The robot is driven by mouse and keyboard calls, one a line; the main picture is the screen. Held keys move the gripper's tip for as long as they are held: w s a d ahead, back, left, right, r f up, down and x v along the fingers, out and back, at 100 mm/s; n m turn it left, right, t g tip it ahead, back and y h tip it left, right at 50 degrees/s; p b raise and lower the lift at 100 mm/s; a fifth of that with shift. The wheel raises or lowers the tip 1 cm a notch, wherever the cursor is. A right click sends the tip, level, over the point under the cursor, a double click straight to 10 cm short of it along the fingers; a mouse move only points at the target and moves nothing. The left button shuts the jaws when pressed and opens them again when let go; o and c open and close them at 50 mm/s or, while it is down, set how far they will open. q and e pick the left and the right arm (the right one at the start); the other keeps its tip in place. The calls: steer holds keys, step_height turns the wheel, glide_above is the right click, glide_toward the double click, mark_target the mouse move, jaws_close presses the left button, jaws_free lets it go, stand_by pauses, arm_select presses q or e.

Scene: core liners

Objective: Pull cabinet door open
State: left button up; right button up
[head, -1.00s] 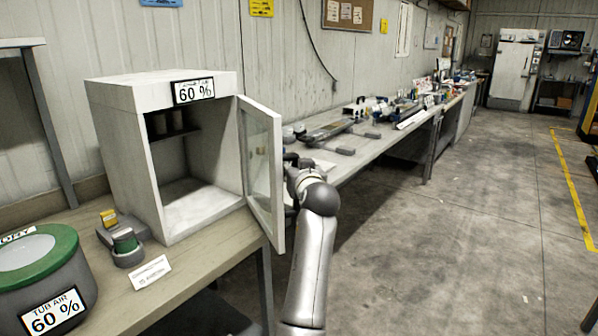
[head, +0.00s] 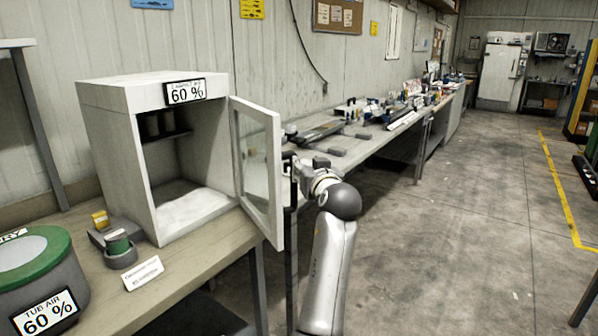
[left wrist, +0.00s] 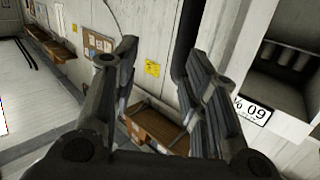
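The white cabinet (head: 110,165) stands on the bench at the left with its front open. Its glass-paned door (head: 273,190) is swung outward to the right, well away from the opening. One arm shows in the head view, with its gripper (head: 290,162) just right of the door's outer edge; the fingers are small and partly hidden there. The left wrist view shows my left gripper (left wrist: 160,75) with its fingers spread and nothing visibly held. The cabinet's label (left wrist: 252,112) appears upside down to the right of the fingers. My right gripper is not in view.
A green-lidded tub (head: 40,265) and a small grey holder (head: 120,252) are on the near bench (head: 185,270). A long bench (head: 365,150) with several tools runs behind the door. Open floor (head: 450,230) lies to the right.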

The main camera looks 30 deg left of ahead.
arm_select(q)
steer(key=d+b, duration=0.1)
steer(key=d, duration=0.5)
steer(key=shift+d+f, duration=0.3)
steer(key=shift+f, duration=0.15)
steer(key=shift+w, duration=0.1)
stand_by(0.4)
